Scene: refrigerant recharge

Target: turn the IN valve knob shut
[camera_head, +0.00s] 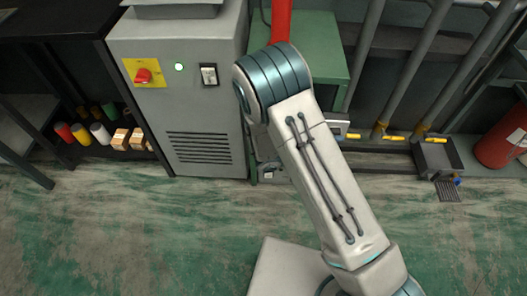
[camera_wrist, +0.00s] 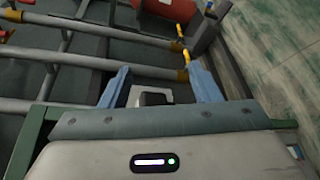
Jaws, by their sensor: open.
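My gripper (camera_wrist: 159,68) shows in the wrist view as two blue fingers, spread apart. A pale box with a dark, square-looking top (camera_wrist: 155,97) sits between and below the fingers; I cannot tell whether either finger touches it. No IN label is readable, so I cannot tell which part is the IN valve knob. In the head view my arm hides the gripper and much of the area behind it. Small yellow handles (camera_head: 393,137) sit at the feet of the pipes; two also show in the wrist view (camera_wrist: 180,31).
A grey cabinet (camera_head: 200,130) with a red knob (camera_head: 143,75) on a yellow plate stands left of my arm. A green bench (camera_head: 322,45) is behind it. Grey pipes (camera_head: 410,65) and a red cylinder (camera_head: 503,138) are at right. The floor in front is mostly clear.

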